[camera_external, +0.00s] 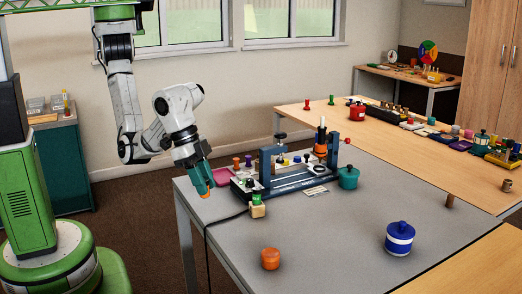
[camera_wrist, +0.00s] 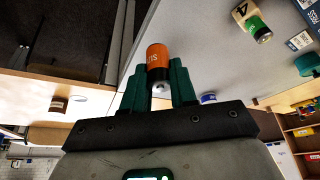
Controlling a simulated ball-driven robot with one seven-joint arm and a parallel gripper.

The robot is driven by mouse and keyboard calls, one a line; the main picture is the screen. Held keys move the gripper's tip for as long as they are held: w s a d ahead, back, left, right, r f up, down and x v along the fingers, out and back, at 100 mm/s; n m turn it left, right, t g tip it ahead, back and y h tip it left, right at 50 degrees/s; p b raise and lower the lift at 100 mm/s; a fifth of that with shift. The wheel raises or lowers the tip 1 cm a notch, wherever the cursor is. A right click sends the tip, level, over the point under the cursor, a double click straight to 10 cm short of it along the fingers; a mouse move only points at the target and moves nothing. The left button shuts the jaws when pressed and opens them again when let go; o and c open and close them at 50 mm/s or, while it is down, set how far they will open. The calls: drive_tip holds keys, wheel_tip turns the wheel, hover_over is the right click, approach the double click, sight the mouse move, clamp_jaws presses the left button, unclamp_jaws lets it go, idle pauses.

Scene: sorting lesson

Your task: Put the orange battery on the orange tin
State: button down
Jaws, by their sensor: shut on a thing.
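The orange tin (camera_external: 270,258) is a low, round, lidded tin on the front part of the grey table, to the right of and nearer the camera than my gripper.
A blue-framed rack (camera_external: 310,182) with several small items stands behind. A blue-and-white tin (camera_external: 399,240) and a green pot (camera_external: 348,178) stand to the right. The table around the orange tin is clear.

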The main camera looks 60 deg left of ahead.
drive_tip(key=w+d+r+n+b, duration=0.2)
drive_tip(key=d+r+b, duration=0.1)
drive_tip(key=d+b, duration=0.15)
drive_tip(key=b, duration=0.4)
approach(278, 254)
drive_tip(key=shift+w+d+f+t, duration=0.3)
drive_tip(key=shift+d+f, duration=0.05)
drive_tip(key=shift+d, duration=0.15)
drive_tip(key=shift+w+d+f+b, duration=0.2)
drive_tip(key=shift+f+b, duration=0.1)
drive_tip(key=shift+f, duration=0.1)
drive_tip(key=shift+d+f, duration=0.1)
drive_tip(key=shift+f, duration=1.5)
drive_tip(key=shift+f, duration=0.1)
drive_tip(key=c, duration=0.9)
unclamp_jaws()
